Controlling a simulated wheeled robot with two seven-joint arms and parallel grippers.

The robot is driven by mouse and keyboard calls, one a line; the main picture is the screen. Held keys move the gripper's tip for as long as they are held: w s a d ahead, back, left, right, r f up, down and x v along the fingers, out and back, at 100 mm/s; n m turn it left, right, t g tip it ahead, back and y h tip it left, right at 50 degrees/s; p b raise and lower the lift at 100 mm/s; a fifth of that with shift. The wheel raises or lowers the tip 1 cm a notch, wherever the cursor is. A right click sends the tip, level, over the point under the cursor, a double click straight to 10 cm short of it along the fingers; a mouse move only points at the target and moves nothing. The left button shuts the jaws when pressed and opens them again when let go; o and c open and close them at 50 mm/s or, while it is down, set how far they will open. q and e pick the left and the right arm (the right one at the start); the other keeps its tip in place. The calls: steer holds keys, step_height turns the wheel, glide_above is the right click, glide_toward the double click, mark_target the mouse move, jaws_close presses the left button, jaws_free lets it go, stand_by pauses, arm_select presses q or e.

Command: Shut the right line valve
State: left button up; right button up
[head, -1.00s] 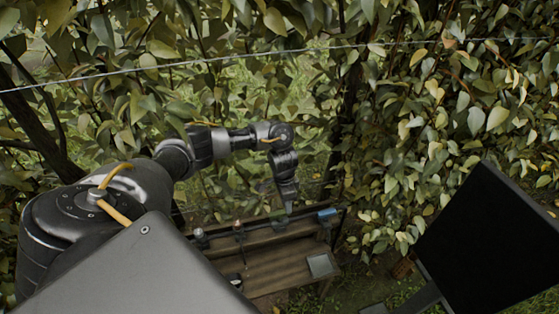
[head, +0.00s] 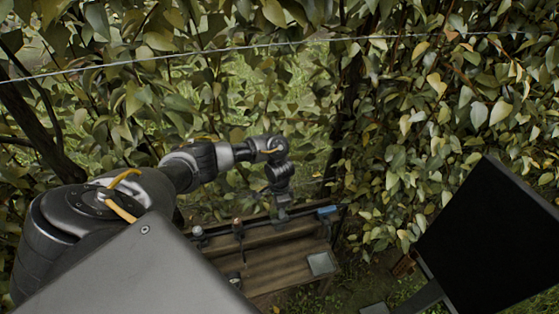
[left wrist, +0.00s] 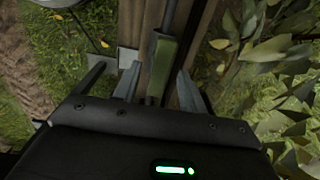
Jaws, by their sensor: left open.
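A green handle (left wrist: 163,62) on a dark pipe runs along the wooden bench in the left wrist view. My left gripper (left wrist: 157,72) is open, with one finger on each side of the handle; I cannot tell whether either touches it. In the head view the left gripper (head: 282,212) is over the bench's back edge and hides the green handle. A blue handle (head: 326,211) lies to its right. An orange-topped part (head: 238,227) and a pale-topped part (head: 199,234) stand to its left. No label shows which is the right line valve. My right gripper is not in view.
The wooden bench (head: 275,268) has a pale square plate (head: 320,264) at its right. Dense foliage (head: 440,110) and a wire (head: 210,54) stand behind. A dark panel (head: 490,235) fills the lower right.

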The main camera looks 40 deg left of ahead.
arm_select(q)
steer(key=shift+f, duration=0.45)
jaws_close()
